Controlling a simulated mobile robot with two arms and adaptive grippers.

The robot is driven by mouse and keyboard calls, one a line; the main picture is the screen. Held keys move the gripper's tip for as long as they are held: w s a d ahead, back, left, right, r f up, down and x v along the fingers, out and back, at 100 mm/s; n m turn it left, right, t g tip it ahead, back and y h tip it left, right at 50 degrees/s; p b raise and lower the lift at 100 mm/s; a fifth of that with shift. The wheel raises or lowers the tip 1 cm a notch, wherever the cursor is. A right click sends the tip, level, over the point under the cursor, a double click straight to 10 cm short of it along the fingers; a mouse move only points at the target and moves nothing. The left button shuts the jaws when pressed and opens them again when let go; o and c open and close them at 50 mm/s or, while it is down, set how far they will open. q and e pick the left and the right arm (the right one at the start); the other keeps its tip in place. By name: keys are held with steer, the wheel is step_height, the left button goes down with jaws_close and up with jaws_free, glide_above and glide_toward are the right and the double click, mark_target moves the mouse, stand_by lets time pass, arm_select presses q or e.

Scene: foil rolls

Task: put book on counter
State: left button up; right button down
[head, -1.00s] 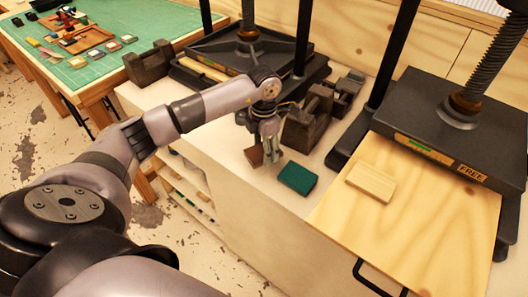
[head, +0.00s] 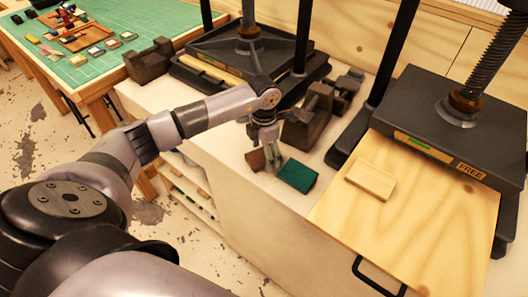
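My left gripper (head: 268,160) points down over the white counter (head: 228,160), near its front edge. A small brown book (head: 255,160) is at the left side of its fingers and appears held by them, low at the counter surface. The fingers partly hide it, and I cannot tell whether it touches the counter. A dark green book (head: 298,175) lies flat just right of the fingers. A pale tan book (head: 371,181) lies on the wooden press board (head: 430,215). My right gripper is out of view.
A black press (head: 450,115) labelled FREE stands at the right, another press (head: 230,55) at the back. Dark metal blocks (head: 308,117) stand behind the gripper. A table with a green mat (head: 160,20) is at the far left. Shelves are below the counter.

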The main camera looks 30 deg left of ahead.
arm_select(q)
steer(key=shift+r, duration=0.15)
step_height(320, 180, up, 12)
steer(key=b, duration=0.3)
stand_by(0.7)
